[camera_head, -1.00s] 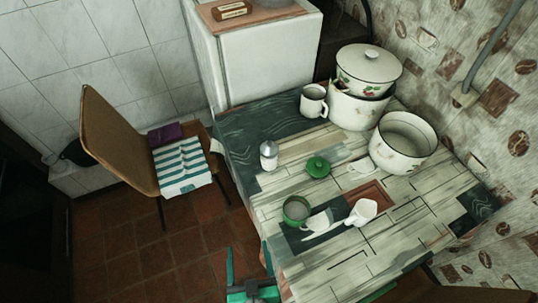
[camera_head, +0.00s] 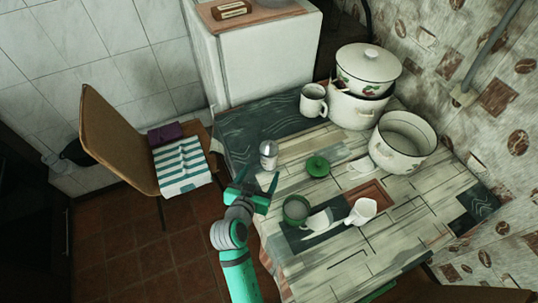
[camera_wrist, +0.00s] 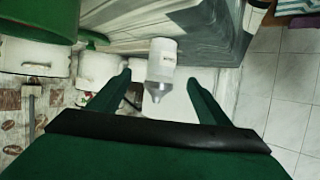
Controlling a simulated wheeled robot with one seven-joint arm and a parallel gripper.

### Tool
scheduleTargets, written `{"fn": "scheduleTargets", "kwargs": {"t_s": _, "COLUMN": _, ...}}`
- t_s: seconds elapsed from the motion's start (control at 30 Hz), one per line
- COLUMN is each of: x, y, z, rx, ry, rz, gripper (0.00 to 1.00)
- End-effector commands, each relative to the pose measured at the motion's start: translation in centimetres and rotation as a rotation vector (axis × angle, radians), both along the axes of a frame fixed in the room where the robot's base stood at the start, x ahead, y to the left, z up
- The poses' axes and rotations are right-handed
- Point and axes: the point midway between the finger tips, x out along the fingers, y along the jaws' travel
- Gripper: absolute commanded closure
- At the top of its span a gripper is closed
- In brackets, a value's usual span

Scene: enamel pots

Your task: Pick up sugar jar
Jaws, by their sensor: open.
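The sugar jar (camera_head: 268,154), small and pale with a metallic top, stands upright near the table's left edge in the head view. In the wrist view the jar (camera_wrist: 162,62) appears upside down, with small dark lettering on its side. My gripper (camera_head: 257,179) is open and empty, just in front of the jar at the table's left edge. In the wrist view the two fingers of my gripper (camera_wrist: 159,82) are spread, with the jar showing between them. I cannot tell how far beyond the fingertips it is.
A white mug (camera_head: 313,101), a large open pot (camera_head: 402,145) and stacked lidded pots (camera_head: 362,90) stand farther back. A chair (camera_head: 116,139) with a striped towel is left of the table (camera_head: 337,266).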

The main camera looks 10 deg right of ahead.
Motion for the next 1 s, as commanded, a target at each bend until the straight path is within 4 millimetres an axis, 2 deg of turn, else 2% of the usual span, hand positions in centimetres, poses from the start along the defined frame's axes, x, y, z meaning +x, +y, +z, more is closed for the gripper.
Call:
{"fn": "scheduleTargets", "kwargs": {"t_s": 0.17, "x": 1.1, "y": -0.8, "z": 0.3, "rx": 0.002, "ry": -0.005, "rz": -0.027, "gripper": 0.29}}
{"fn": "scheduleTargets", "kwargs": {"t_s": 0.4, "x": 3.9, "y": -2.4, "z": -0.9, "rx": 0.001, "ry": -0.004, "rz": -0.026, "gripper": 0.29}}
{"fn": "scheduleTargets", "kwargs": {"t_s": 0.67, "x": 5.4, "y": -3.3, "z": -1.6, "rx": 0.002, "ry": -0.005, "rz": -0.026, "gripper": 0.29}}
{"fn": "scheduleTargets", "kwargs": {"t_s": 1.0, "x": 8.9, "y": -4.9, "z": -3.3, "rx": 0.001, "ry": -0.004, "rz": -0.025, "gripper": 0.29}}
